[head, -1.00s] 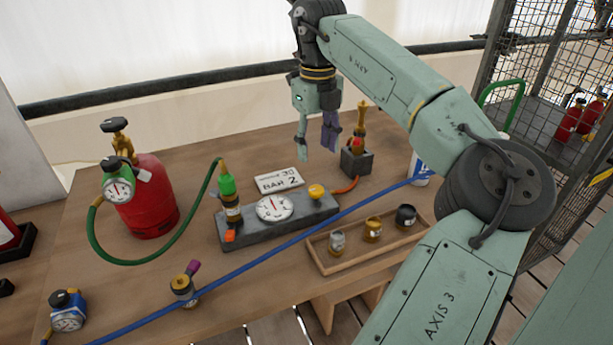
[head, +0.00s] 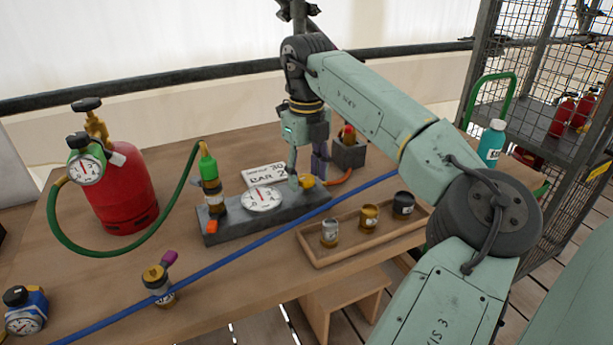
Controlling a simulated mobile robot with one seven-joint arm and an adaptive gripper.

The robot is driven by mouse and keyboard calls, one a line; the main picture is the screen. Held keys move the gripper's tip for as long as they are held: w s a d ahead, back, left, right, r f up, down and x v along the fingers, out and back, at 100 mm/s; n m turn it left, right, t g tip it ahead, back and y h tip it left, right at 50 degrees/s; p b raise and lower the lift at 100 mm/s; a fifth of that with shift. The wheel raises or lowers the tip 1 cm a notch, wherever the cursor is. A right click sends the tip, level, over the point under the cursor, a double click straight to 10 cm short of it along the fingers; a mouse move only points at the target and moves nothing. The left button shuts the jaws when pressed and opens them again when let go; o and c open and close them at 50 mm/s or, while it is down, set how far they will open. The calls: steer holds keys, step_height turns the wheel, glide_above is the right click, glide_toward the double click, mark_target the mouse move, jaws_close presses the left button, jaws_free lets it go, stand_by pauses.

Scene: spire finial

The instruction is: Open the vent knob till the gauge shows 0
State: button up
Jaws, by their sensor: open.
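The grey test block (head: 228,228) lies on the bench with a white dial gauge (head: 262,198) on its top. The gauge's needle is too small to read surely. My gripper (head: 307,176) points down at this knob, open. Its pale green finger is at the knob's left and its purple finger behind and to the right. I cannot tell whether either finger touches the knob. A green-topped fitting (head: 209,180) stands at the block's left end.
A red cylinder (head: 122,195) with its own gauge stands at left, its green hose (head: 75,245) running to the fitting. A blue hose (head: 235,253) crosses in front of the block. A wooden tray (head: 320,260) holds three small fittings. A grey holder (head: 349,155) stands behind my gripper.

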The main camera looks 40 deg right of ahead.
steer(key=c, duration=1.2)
steer(key=shift+o, duration=0.2)
steer(key=shift+r+n+p, duration=0.1)
steer(key=shift+n+p, duration=0.2)
steer(key=shift+n, duration=0.1)
steer(key=n+p, duration=0.2)
steer(key=n, duration=0.2)
steer(key=shift+n, duration=0.4)
steer(key=n+p, duration=0.2)
steer(key=n, duration=0.4)
steer(key=shift+n, duration=0.3)
